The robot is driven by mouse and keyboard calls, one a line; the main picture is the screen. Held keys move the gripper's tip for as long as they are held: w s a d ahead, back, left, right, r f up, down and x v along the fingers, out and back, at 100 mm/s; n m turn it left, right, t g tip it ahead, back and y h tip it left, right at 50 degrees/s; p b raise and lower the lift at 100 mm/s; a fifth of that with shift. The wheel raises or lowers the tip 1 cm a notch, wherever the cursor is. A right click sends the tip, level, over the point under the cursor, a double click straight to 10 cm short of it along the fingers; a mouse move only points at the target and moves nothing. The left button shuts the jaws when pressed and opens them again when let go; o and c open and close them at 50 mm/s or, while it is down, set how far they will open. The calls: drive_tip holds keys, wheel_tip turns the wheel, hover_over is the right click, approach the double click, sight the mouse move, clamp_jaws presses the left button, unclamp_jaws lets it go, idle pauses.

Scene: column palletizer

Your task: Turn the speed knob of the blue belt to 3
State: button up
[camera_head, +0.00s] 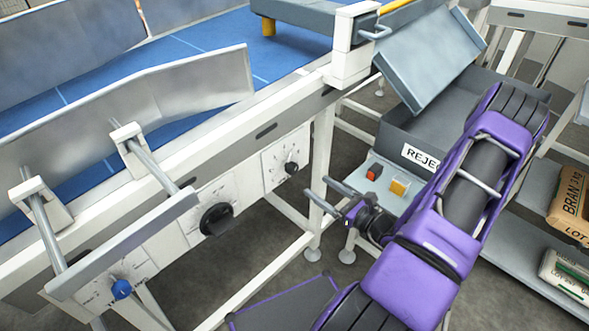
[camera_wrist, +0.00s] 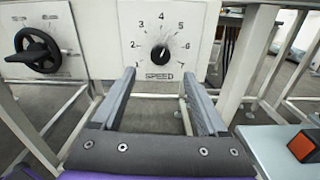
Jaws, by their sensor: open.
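The blue belt (camera_head: 205,48) runs along the upper left of the head view. Its speed knob (camera_head: 291,168) is small, round and black on a white plate on the frame's side. In the wrist view the knob (camera_wrist: 160,54) sits above the SPEED label, inside a dial numbered 1 to 7. A small light mark on the knob appears to point up and slightly right, around 4 to 5; the exact reading is unclear. My gripper (camera_head: 318,189) is open and empty, right of the plate and apart from the knob. In the wrist view the fingers (camera_wrist: 159,76) point toward the dial, below the knob.
A black handwheel (camera_head: 215,219) and a blue knob (camera_head: 121,289) are on the same side, further left. A grey reject bin (camera_head: 400,142) and a ledge with red (camera_head: 374,171) and yellow (camera_head: 398,187) buttons stand right of my gripper. White frame legs (camera_head: 321,170) are close by.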

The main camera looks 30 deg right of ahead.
sight(295, 171)
drive_tip(key=x, duration=1)
drive_tip(key=shift+w+f, duration=0.1)
drive_tip(key=shift+w, duration=0.15)
clamp_jaws()
